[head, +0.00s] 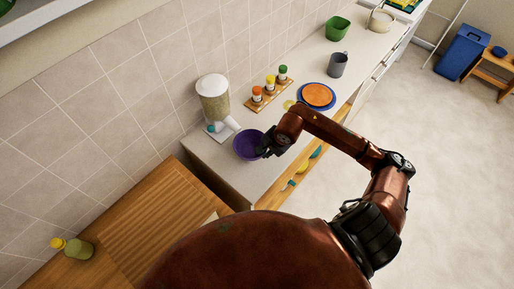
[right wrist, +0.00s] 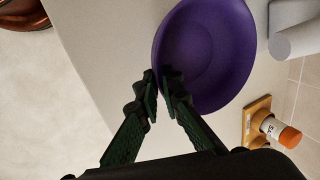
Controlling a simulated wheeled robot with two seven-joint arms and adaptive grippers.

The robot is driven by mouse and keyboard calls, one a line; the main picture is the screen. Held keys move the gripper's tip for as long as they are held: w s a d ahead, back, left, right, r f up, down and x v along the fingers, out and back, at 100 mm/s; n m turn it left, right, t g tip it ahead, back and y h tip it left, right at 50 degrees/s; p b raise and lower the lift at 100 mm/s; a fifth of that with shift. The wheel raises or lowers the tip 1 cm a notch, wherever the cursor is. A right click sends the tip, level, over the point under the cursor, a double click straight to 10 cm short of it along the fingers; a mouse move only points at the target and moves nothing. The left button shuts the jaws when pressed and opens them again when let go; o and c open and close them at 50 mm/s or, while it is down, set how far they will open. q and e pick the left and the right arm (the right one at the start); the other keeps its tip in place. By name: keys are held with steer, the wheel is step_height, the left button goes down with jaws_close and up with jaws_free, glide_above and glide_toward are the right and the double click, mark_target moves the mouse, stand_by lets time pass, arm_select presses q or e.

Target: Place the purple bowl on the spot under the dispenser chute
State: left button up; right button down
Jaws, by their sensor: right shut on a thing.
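The purple bowl (head: 246,146) is at the near end of the light counter, in front of the dispenser. It also fills the upper middle of the right wrist view (right wrist: 210,50). My right gripper (head: 266,150) is shut on the bowl's rim, with one finger on each side of it in the right wrist view (right wrist: 160,88). I cannot tell whether the bowl touches the counter. The dispenser (head: 214,104) has a white lid and a clear body with pale contents. Its white chute (head: 224,127) points towards the counter, left of the bowl. My left gripper is not in view.
A wooden rack (head: 270,91) with several spice jars stands behind the bowl. An orange disc (head: 317,94) on a blue plate, a grey mug (head: 338,65) and a green container (head: 337,28) are farther along the counter. A yellow-capped bottle (head: 77,249) stands at lower left.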

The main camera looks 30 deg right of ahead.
mark_target(254, 151)
steer(key=shift+w+a, duration=0.15)
steer(key=shift+w, duration=0.2)
steer(key=w, duration=0.1)
steer(key=w+a, duration=0.1)
steer(key=shift+w+r+p, duration=0.1)
steer(key=shift+w+p, duration=0.2)
steer(key=shift+p, duration=0.05)
steer(key=shift+x, duration=0.85)
steer(key=shift+d, duration=0.1)
steer(key=c, duration=2.1)
jaws_free()
